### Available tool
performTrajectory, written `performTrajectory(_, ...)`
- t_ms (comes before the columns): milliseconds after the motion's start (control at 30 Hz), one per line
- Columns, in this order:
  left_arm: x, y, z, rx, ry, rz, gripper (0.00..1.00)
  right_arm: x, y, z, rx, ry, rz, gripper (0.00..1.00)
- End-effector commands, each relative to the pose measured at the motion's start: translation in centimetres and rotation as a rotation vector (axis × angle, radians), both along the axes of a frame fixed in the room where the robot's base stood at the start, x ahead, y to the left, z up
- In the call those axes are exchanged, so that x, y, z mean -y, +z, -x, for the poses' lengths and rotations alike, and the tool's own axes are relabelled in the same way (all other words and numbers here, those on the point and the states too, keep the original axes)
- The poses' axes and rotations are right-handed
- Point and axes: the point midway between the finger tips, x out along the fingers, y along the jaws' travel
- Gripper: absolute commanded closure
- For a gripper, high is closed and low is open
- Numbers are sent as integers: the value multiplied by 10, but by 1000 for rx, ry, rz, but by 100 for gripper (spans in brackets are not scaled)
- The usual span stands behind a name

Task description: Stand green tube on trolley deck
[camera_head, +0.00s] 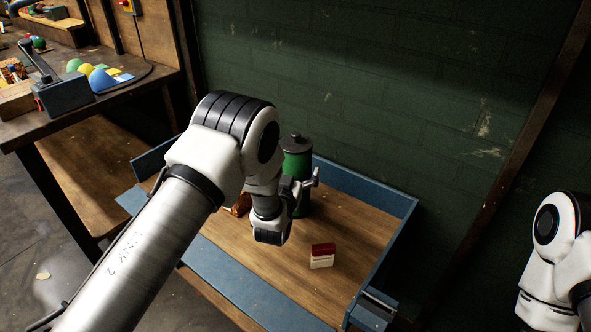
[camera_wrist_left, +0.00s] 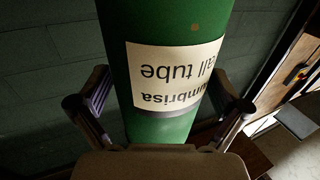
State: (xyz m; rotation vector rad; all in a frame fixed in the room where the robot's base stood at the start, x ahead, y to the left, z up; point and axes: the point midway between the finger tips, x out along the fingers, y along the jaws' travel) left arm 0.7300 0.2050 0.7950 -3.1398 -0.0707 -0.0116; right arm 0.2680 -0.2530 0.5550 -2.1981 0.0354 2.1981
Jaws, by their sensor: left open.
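The green tube (camera_head: 293,166), with a dark cap, stands upright on the trolley's wooden deck (camera_head: 350,230), near its back edge. Its lower part is partly hidden by my left gripper (camera_head: 301,187). In the left wrist view the green tube (camera_wrist_left: 160,125), with a cream label appearing upside down, fills the middle. My open left gripper (camera_wrist_left: 160,108) has one finger on each side of it, with gaps visible; the tube's lower end is hidden behind the gripper body. My right arm shows at the right edge, but its gripper is out of frame.
A small red and white box (camera_head: 322,256) sits on the deck in front of the tube. An orange-brown item (camera_head: 238,205) is partly hidden behind my left arm. Blue rims (camera_head: 377,190) border the trolley. A cluttered workbench (camera_head: 110,100) stands at left, a green wall behind.

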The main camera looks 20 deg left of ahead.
Motion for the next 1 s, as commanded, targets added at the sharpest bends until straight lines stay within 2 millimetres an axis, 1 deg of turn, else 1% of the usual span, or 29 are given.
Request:
performTrajectory(67, 0, 4, 0, 0, 0, 0, 0, 0, 3, 0, 0, 0, 0, 100)
performTrajectory(167, 1, 2, 10, -3, -1, -1, 0, 0, 2, 0, 0, 0, 0, 100)
performTrajectory(267, 2, 2, 31, -4, -1, -2, 0, 0, 3, 0, 0, 0, 0, 100)
performTrajectory(400, 4, 1, 69, -5, -2, -2, 0, 0, 2, 0, 0, 0, 0, 100)
performTrajectory(500, 4, 2, 93, -3, -1, -2, 0, 0, 2, 0, 0, 0, 0, 100)
performTrajectory(600, 5, 1, 110, -3, -1, -2, 0, 0, 2, 0, 0, 0, 0, 100)
performTrajectory(733, 5, 2, 120, 0, 0, 0, 0, 0, 2, 0, 0, 0, 0, 100)
performTrajectory(1000, 5, 2, 120, 1, 0, 0, 0, 0, 2, 0, 0, 0, 0, 100)
